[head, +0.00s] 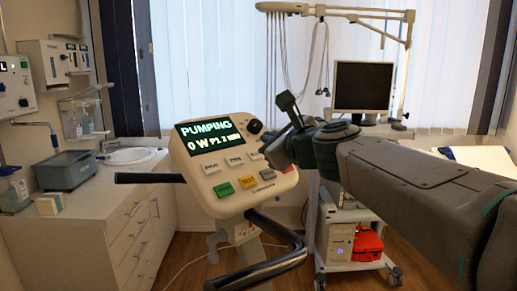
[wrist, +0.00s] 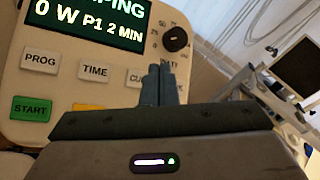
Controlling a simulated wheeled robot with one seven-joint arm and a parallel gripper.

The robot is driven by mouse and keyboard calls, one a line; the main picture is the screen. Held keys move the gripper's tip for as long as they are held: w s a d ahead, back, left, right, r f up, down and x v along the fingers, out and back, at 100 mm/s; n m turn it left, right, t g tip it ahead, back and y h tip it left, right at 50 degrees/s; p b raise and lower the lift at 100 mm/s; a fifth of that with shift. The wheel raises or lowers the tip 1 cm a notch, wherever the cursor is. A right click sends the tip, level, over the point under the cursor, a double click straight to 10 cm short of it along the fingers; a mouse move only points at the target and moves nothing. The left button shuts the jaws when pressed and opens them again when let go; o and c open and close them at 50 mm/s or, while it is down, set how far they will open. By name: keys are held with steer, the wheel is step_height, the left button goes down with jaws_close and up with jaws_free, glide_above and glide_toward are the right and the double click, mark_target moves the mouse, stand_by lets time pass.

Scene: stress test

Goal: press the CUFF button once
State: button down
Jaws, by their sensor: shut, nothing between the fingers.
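The CUFF button (wrist: 136,76) is a pale key in the upper row of the tilted control panel (head: 205,200), right of TIME (wrist: 95,73). In the wrist view its right part is hidden behind my fingers, so only the start of its label shows. My gripper (wrist: 161,72) is shut and empty, with its fingertips in front of the panel just right of the CUFF label. I cannot tell whether they touch the panel. In the head view, my gripper and arm reach in from the right over the panel's right edge. The display (head: 210,135) reads PUMPING, 0 W.
PROG (wrist: 41,62), the green START key (wrist: 31,108) and a partly hidden yellow key (wrist: 88,107) lie close by. A black knob (wrist: 176,39) is above right of my fingers. Dark handlebars (head: 285,262) stick out below the panel. A monitor cart (head: 362,88) stands behind.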

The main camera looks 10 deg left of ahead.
steer(key=shift+s+d+r+p, duration=0.4)
steer(key=shift+d+r, duration=0.15)
steer(key=shift+r, duration=0.25)
steer(key=s+d+r+p, duration=0.2)
steer(key=d+r+p, duration=0.1)
steer(key=r+p, duration=0.1)
steer(key=shift+s+d+r+p, duration=0.25)
steer(key=shift+r+p, duration=0.15)
steer(key=shift+r, duration=0.35)
